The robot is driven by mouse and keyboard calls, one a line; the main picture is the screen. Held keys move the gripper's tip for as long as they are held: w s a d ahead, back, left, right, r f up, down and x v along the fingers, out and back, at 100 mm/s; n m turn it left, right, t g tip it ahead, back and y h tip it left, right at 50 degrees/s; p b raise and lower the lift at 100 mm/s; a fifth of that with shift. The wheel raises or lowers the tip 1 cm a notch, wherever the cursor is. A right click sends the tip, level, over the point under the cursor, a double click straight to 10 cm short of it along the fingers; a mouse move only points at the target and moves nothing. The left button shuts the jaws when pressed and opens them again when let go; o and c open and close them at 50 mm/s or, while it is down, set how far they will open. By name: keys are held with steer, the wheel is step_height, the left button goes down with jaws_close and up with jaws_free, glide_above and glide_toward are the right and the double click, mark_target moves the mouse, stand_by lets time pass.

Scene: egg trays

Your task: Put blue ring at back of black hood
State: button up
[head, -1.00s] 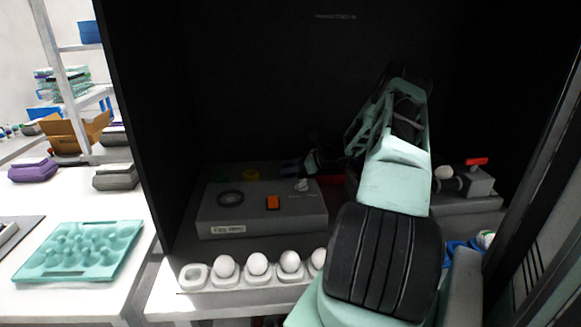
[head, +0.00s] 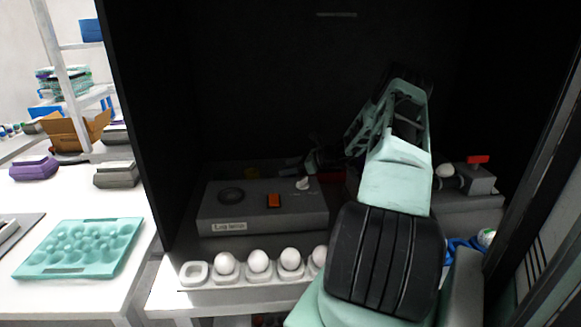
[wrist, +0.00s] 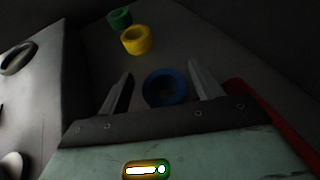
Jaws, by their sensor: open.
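The blue ring (wrist: 165,74) lies on the dark floor of the hood in the wrist view. My gripper (wrist: 160,72) is open, with one finger on each side of the ring. I cannot tell whether either finger touches it. In the head view my gripper (head: 294,165) is low behind the grey box, and the ring cannot be made out there. The black hood (head: 280,80) encloses the scene, its back wall behind my arm.
A yellow ring (wrist: 136,40) and a green ring (wrist: 119,18) lie beyond the blue one. A grey box (head: 245,212) with an orange switch stands in front. A red object (wrist: 265,110) is right of my gripper. White eggs (head: 258,262) sit in a holder along the front edge.

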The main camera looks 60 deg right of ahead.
steer(key=shift+s+d+f, duration=0.1)
steer(key=shift+s+f, duration=0.05)
steer(key=shift+s, duration=0.15)
steer(key=shift+s+d+r, duration=0.15)
steer(key=shift+s+r, duration=0.05)
steer(key=shift+r, duration=0.05)
steer(key=v, duration=0.3)
steer(key=b+v, duration=0.1)
steer(key=v, duration=0.7)
steer(key=shift+r+b, duration=0.35)
steer(key=shift+r, duration=0.05)
